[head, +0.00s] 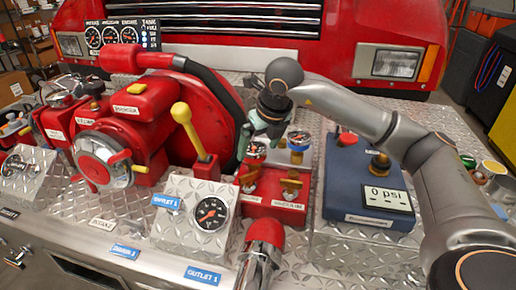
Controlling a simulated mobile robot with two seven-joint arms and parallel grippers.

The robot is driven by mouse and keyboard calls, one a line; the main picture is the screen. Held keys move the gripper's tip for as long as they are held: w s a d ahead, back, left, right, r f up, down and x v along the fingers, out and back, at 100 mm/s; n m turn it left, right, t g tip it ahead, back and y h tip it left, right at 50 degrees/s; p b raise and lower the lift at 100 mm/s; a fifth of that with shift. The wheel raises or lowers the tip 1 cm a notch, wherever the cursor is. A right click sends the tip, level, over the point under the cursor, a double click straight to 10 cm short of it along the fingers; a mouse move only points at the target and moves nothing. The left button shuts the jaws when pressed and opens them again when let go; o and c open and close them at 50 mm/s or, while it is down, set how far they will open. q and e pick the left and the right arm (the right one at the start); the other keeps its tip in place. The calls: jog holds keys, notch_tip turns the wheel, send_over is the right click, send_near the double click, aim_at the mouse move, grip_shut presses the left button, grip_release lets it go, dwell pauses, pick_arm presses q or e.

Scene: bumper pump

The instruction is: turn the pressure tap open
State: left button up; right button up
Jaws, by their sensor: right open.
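A red block (268,214) in the middle of the deck carries two small brass-coloured taps, a left one (250,180) and a right one (291,186). Each has a white label below it, too small to read surely, so I cannot tell which is the pressure tap. A left dial gauge (257,151) and a right dial gauge (299,140) stand behind them. My right gripper (246,150) is open, pointing down just behind and left of the left gauge. Its fingertips are partly hidden, and I see no contact with a tap. My left gripper is not in view.
A blue box (350,175) reading 0 psi stands to the right, below my right arm. A yellow-knobbed lever (187,125) rises left of the red block. A gauge panel (195,216) and a red-capped outlet (265,235) stand in front. A large red pump housing (190,100) lies behind.

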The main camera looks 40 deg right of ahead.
aim_at(249, 174)
jog(key=p+x, duration=0.4)
jog(key=x, duration=0.9)
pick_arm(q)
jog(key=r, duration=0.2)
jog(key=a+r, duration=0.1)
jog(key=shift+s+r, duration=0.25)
pick_arm(e)
jog(key=c, duration=1.2)
